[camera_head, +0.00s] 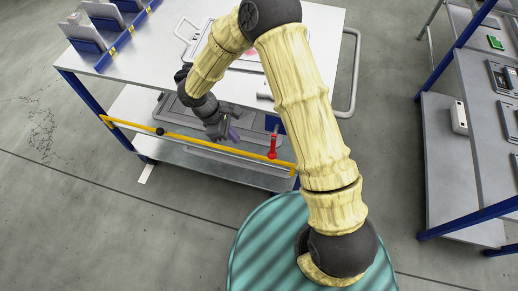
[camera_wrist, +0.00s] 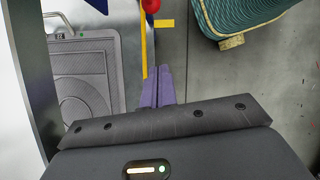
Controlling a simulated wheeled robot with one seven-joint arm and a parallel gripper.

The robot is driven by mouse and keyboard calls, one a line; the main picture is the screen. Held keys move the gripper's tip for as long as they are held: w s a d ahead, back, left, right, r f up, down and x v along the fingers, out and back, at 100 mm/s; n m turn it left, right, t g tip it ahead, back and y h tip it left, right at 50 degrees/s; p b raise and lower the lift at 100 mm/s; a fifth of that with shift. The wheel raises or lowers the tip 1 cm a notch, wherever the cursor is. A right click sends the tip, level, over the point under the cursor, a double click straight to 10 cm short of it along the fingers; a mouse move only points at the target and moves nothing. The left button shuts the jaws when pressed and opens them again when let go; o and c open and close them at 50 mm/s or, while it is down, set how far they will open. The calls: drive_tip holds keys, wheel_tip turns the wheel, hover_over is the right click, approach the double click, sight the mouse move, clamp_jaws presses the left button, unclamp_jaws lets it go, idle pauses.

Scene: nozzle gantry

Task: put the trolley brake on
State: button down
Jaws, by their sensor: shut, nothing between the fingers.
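The trolley (camera_head: 160,50) has a white top, blue legs and a lower shelf. A yellow bar (camera_head: 215,145) runs along its near side. A red lever (camera_head: 272,147) stands upright near the bar's right end. In the wrist view the lever's red rounded end (camera_wrist: 151,5) shows at the top edge, by the yellow bar (camera_wrist: 144,45). My gripper (camera_head: 234,134) is beside the yellow bar, left of the red lever and apart from it. Its purple fingers (camera_wrist: 157,88) are together and empty. I cannot tell which position the lever's setting marks as braked.
A grey panel-like case (camera_wrist: 85,80) lies on the trolley's lower shelf. Blue holders (camera_head: 88,40) stand on the top at the left. A metal handle (camera_head: 352,75) sticks out at the right. A shelving rack (camera_head: 455,190) stands further right, with clear floor between.

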drive_tip(key=shift+d, duration=0.1)
drive_tip(key=s+d+f+b, duration=0.1)
drive_tip(key=d+f, duration=0.7)
drive_tip(key=shift+s, duration=0.4)
drive_tip(key=shift+f, duration=0.1)
